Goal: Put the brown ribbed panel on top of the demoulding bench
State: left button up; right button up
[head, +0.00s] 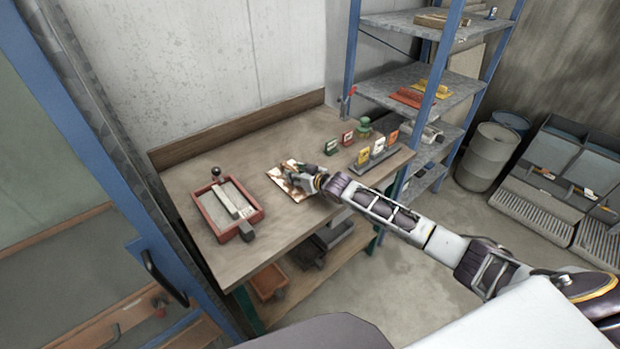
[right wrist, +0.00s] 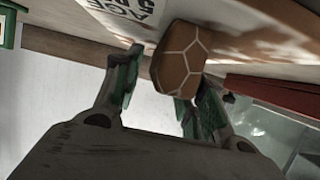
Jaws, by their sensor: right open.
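The brown ribbed panel (right wrist: 181,58), a small many-sided piece with pale ribs, shows in the right wrist view between and just beyond my right gripper's fingers (right wrist: 165,78). The fingers are apart. In the head view my right gripper (head: 294,177) is low over the middle of the wooden bench (head: 240,163), at a brown and white patch (head: 285,187); I cannot tell the panel apart there. A white lettered sheet (right wrist: 130,12) lies on the bench top close to the panel. Whether the panel rests on the bench is unclear. My left gripper is out of view.
A red-framed tray (head: 203,222) with a grey bar stands left on the bench. Small green, red and yellow labelled items (head: 347,138) stand at the right end. A blue-posted shelf (head: 405,95) rises behind it. Bare bench top lies between tray and patch.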

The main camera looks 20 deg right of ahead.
jog(key=shift+v, duration=5.9)
